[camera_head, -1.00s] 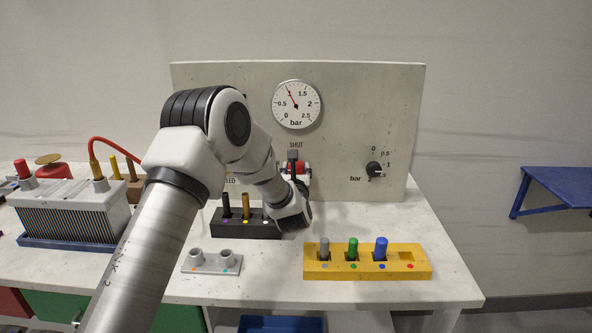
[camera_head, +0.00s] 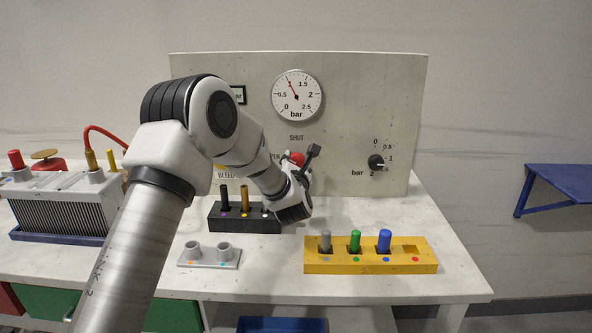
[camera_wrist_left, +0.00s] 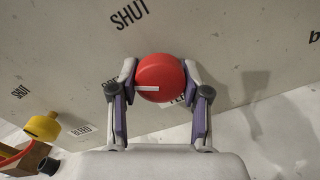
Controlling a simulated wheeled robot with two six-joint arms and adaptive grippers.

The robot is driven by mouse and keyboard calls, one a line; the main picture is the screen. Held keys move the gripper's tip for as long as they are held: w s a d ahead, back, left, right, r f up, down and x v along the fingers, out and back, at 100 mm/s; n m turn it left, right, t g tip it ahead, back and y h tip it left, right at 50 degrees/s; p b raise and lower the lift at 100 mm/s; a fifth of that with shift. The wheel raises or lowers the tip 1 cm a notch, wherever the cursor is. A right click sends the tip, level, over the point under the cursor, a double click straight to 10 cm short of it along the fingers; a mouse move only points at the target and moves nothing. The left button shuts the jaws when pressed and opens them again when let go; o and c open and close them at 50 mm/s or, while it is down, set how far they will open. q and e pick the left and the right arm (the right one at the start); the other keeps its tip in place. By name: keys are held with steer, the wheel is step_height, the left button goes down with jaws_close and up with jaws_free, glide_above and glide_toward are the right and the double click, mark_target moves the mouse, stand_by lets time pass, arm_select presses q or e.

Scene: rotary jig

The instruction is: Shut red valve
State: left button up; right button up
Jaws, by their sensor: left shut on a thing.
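The red valve (camera_head: 297,158) is a round red knob on the upright panel, below the SHUT label, with an OPEN label partly showing at its left. In the left wrist view the red valve (camera_wrist_left: 160,72) sits between both fingers of my left gripper (camera_wrist_left: 159,88), which is shut on it. A white mark runs from the knob's left edge to about its middle in that view. In the head view my left gripper (camera_head: 302,172) is tilted at the panel, and my arm and wrist hide part of the valve. My right gripper is not in view.
A pressure gauge (camera_head: 297,96) reads about 1 bar. A black knob (camera_head: 376,162) is at the panel's right. A black block (camera_head: 245,218), a yellow block (camera_head: 320,264) and a grey two-socket plate (camera_head: 208,262) stand on the bench. A yellow knob (camera_wrist_left: 43,127) shows beside the red one.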

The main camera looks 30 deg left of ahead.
arm_select(q)
steer(key=m+b, duration=0.1)
steer(key=m, duration=1.1)
steer(key=shift+r, duration=0.1)
stand_by(0.4)
steer(key=o, duration=1.1)
steer(key=shift+o, duration=0.2)
steer(key=shift+s+d, duration=0.1)
steer(key=v, duration=1.1)
steer(key=shift+s+d, duration=0.25)
steer(key=shift+s, duration=0.1)
